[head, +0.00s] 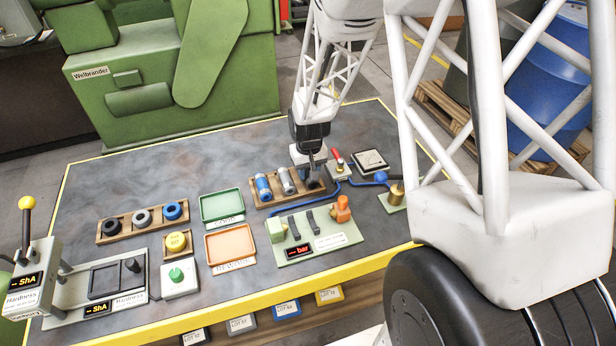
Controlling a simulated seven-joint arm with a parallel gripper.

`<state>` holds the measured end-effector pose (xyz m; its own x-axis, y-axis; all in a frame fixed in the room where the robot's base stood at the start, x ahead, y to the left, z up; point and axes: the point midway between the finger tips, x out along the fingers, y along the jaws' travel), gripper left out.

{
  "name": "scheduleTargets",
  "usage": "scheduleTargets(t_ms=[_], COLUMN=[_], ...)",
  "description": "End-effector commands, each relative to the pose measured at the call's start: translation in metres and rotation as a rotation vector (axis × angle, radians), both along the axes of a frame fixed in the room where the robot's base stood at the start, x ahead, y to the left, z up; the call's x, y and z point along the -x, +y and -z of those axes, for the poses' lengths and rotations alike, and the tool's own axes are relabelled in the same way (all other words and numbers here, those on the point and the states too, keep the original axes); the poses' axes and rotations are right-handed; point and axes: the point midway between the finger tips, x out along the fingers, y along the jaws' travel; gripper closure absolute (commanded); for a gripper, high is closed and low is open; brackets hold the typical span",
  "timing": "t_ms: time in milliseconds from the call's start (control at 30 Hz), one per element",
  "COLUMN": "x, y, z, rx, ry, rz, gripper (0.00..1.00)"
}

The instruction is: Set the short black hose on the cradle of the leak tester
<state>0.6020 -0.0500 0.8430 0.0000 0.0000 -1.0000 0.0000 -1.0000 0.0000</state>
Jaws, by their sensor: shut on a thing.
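My gripper (312,178) points down at the right end of the wooden rack (266,203). It is shut on what looks like the short black hose, mostly hidden by the fingers; I cannot tell whether the hose is clear of the rack. The leak tester (340,241) is a pale green plate just in front of the rack, with a red "bar" display. Its cradle (302,222), two dark upright supports, stands empty between a light green block (276,230) and an orange part (343,208).
A blue hose (263,187) and a grey hose (286,180) lie on the rack left of my gripper. Blue tubing, a red-tipped valve (337,156) and a brass piece (397,194) stand to the right. Green (240,206) and orange (252,246) trays lie left.

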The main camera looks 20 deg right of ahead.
Motion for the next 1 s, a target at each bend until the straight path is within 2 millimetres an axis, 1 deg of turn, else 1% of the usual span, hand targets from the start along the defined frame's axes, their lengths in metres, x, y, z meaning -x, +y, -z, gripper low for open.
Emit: scheduleTargets(t_ms=[367, 1000], x=[0.000, 0.000], y=[0.000, 0.000], z=[-0.004, -0.039], rx=[0.000, 0.000], ry=[-0.001, -0.001], rz=[0.000, 0.000], gripper=[0.80, 0.80])
